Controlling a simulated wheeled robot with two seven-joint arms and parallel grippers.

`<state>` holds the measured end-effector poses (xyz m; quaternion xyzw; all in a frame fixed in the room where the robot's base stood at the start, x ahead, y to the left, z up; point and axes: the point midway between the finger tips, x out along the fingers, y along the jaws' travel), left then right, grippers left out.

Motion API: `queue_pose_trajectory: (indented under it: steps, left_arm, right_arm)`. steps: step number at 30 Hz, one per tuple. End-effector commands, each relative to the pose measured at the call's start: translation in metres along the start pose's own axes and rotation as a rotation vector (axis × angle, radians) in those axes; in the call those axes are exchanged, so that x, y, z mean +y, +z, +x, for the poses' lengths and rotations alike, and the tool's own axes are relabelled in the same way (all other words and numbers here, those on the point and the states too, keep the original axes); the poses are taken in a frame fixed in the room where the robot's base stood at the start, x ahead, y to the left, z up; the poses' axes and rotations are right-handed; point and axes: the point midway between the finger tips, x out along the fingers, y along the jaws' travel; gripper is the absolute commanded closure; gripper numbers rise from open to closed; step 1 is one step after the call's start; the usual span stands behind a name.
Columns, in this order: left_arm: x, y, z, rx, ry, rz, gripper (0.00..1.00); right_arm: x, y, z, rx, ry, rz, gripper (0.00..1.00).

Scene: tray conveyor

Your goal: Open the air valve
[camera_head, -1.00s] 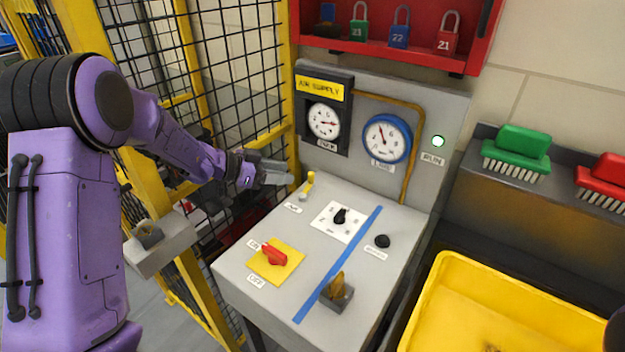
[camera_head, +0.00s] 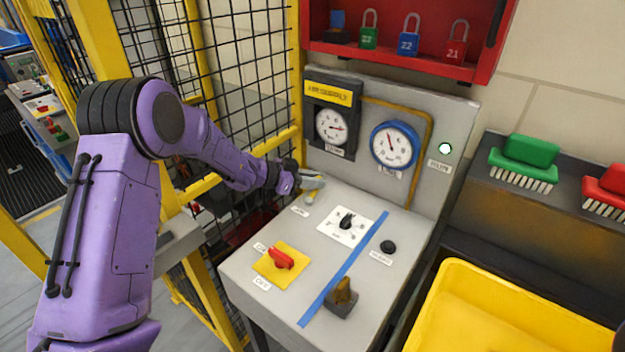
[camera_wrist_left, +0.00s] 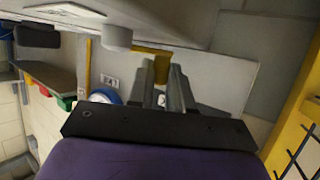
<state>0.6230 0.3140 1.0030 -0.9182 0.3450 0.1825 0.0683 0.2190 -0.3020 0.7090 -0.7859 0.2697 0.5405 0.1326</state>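The yellow air valve lever (camera_wrist_left: 162,68) shows in the left wrist view at the tips of my left gripper (camera_wrist_left: 163,80). The fingers stand a little apart with the lever between or just past their tips. Whether they press on it I cannot tell. In the head view my left gripper (camera_head: 314,183) is at the valve on the panel's far left corner, and its fingers mostly hide the lever. The valve's pale base (camera_head: 310,198) shows just below the fingers. My right gripper is not in view.
The grey panel (camera_head: 260,308) bears a red switch (camera_head: 281,258), a black selector (camera_head: 347,221), a black button (camera_head: 388,247) and a brass-coloured key-like knob (camera_head: 343,290). Gauges stand behind. A yellow mesh fence (camera_head: 190,190) is close on the left; a yellow bin (camera_head: 450,300) is at right.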

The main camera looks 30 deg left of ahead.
Motion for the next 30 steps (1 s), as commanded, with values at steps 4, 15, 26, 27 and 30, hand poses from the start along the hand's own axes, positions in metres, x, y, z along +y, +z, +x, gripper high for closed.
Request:
queue_pose_trajectory:
  steps: [4,15,26,27,30]
  left_arm:
    - [0.000,-0.002,0.000,0.000,0.010,0.005,1.00]
    - [0.006,-0.004,0.008,0.000,0.205,0.086,1.00]
    - [0.007,-0.003,0.008,0.000,0.205,0.085,0.55]
    - [0.007,-0.003,0.008,0.000,0.205,0.085,0.55]
    - [0.006,-0.003,0.007,0.000,0.204,0.085,0.55]
  right_arm:
    - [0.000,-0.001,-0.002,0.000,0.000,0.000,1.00]
    - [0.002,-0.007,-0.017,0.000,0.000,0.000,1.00]
    - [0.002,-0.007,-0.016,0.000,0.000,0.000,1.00]
    - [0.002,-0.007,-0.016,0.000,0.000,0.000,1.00]
    - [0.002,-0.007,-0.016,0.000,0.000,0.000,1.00]
